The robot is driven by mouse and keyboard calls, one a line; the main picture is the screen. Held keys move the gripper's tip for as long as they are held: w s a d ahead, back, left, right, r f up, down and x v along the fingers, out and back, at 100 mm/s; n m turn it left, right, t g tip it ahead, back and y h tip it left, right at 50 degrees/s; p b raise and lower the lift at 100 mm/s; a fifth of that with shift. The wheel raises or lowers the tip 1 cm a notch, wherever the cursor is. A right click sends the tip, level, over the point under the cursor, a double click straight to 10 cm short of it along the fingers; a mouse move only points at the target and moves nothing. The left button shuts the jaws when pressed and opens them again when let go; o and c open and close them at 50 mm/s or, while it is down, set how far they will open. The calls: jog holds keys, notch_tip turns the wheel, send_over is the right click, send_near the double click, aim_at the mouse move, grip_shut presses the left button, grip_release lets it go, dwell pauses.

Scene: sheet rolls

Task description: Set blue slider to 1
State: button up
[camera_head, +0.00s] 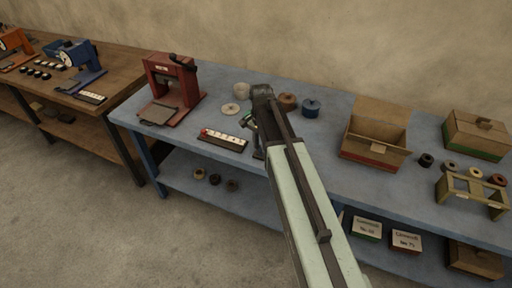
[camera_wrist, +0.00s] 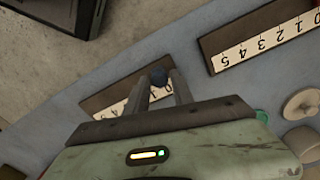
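In the wrist view, my gripper (camera_wrist: 160,84) points down at the nearer scale strip (camera_wrist: 104,104), a dark base with a white numbered scale. I cannot tell whether the fingers press on the knob. In the head view, my gripper (camera_head: 256,138) is over the blue bench and hides most of this strip and the knob.
A second scale strip (camera_wrist: 262,36) lies beside it; the head view shows a red knob (camera_head: 204,132) at its left end. A red press (camera_head: 172,88), a white disc (camera_head: 231,109), a blue round part (camera_head: 311,106) and an open box (camera_head: 374,134) stand around on the blue bench (camera_head: 330,185).

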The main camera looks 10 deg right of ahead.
grip_shut()
dwell(1.2)
